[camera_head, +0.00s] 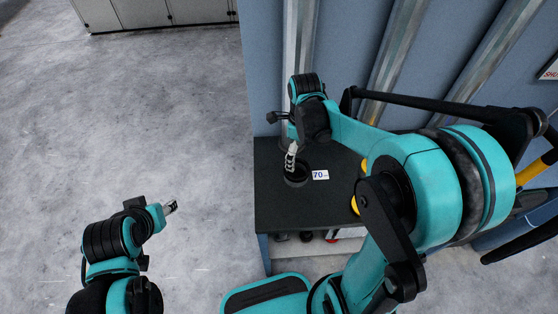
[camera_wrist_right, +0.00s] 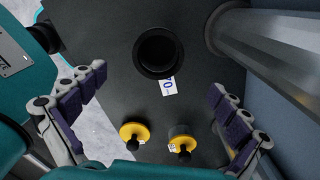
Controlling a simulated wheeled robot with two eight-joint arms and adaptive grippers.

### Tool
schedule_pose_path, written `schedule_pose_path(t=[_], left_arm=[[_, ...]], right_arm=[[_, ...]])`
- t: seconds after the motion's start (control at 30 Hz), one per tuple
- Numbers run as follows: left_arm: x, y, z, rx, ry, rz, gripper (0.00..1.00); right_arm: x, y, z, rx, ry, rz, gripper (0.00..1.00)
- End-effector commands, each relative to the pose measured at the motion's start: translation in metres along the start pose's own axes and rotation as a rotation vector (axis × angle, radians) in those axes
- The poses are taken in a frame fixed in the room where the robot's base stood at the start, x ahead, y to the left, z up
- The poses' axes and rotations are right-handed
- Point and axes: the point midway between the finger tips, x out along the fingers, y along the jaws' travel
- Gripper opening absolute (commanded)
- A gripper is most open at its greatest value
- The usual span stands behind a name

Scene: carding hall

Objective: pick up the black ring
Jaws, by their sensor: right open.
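The black ring (camera_head: 297,183) stands on the dark table top, beside a white label marked 70. It also shows in the wrist view (camera_wrist_right: 153,73), upper middle, lying flat with a dark hollow centre. My right gripper (camera_head: 291,158) is over the ring in the head view and hides part of its far side. In the wrist view my right gripper (camera_wrist_right: 160,85) has its fingers spread wide with nothing between the pads; the ring is apart from both. My left gripper (camera_head: 171,207) hangs over the floor at left, away from the table; its jaws are too small to read.
The dark table (camera_head: 270,208) stands against a blue wall with metal columns (camera_wrist_right: 275,55). Two yellow discs with black knobs, one left (camera_wrist_right: 134,131) and one right (camera_wrist_right: 182,139), sit near the ring. The white label (camera_wrist_right: 168,86) touches or adjoins it. Open floor lies left.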

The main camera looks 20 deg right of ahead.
Motion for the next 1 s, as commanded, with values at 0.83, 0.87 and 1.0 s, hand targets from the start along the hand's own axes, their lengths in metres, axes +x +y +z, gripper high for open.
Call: schedule_pose_path(t=[0.83, 0.87, 1.0], left_arm=[[0.022, 0.0, 0.016, 0.0, 0.0, 0.0, 0.46], [0.021, 0.0, 0.015, 0.0, 0.0, 0.0, 0.46], [0.021, 0.0, 0.015, 0.0, 0.0, 0.0, 0.46]], right_arm=[[0.081, 0.0, -0.007, 0.061, 0.008, 0.011, 1.0], [0.081, 0.0, -0.007, 0.061, 0.008, 0.011, 1.0], [0.081, 0.0, -0.007, 0.061, 0.008, 0.011, 0.81]])
